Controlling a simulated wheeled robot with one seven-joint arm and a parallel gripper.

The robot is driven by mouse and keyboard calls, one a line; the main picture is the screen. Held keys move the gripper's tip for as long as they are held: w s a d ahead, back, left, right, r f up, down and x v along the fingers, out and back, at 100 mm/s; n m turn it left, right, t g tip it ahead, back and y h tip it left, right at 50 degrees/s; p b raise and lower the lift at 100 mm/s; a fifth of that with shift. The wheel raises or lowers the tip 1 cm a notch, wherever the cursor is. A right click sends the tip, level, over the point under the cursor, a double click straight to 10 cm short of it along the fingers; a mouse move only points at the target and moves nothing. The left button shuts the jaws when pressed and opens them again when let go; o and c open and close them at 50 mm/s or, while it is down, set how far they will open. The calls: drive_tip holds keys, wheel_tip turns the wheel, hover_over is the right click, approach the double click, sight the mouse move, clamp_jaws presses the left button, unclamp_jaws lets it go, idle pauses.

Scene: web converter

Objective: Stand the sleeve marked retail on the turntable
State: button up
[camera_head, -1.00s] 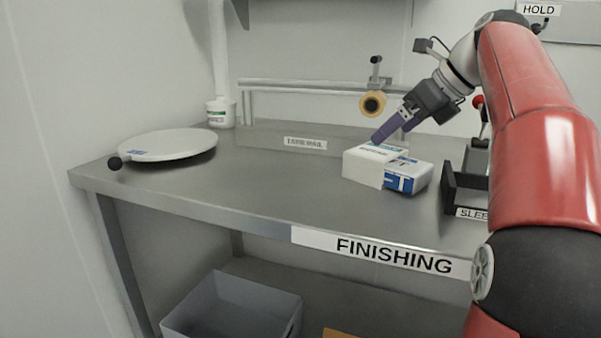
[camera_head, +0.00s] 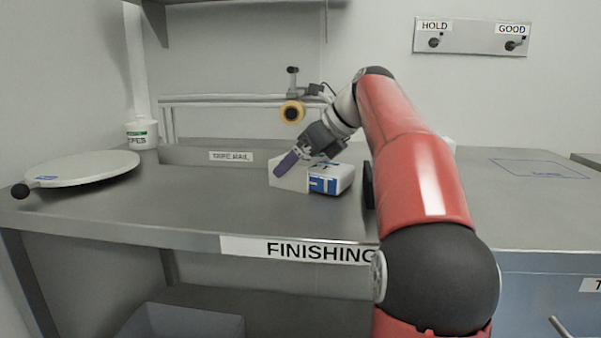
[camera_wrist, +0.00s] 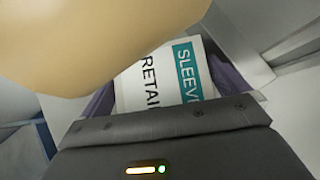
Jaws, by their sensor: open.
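The white sleeve (camera_head: 290,181) stands on the steel bench; a white and blue carton (camera_head: 335,180) sits against its right side, and I cannot tell if it is inside. In the wrist view the sleeve's label (camera_wrist: 150,80) reads RETAIL with a teal SLEEVE band. My gripper (camera_head: 281,170) is open, its purple fingers angled down at the sleeve. In the wrist view the fingers (camera_wrist: 165,95) lie on either side of the labelled face; contact is unclear. The round pale turntable (camera_head: 85,167) is at the bench's left end and is empty.
A tape roll (camera_head: 292,112) on a holder stands behind the sleeve. A large blurred tan shape (camera_wrist: 100,40) fills the wrist view's upper left. A wipes tub (camera_head: 141,134) is behind the turntable. The bench between turntable and sleeve is clear.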

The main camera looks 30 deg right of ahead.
drive_tip(key=c, duration=0.5)
drive_tip(key=shift+c, duration=0.9)
drive_tip(key=shift+r, duration=0.15)
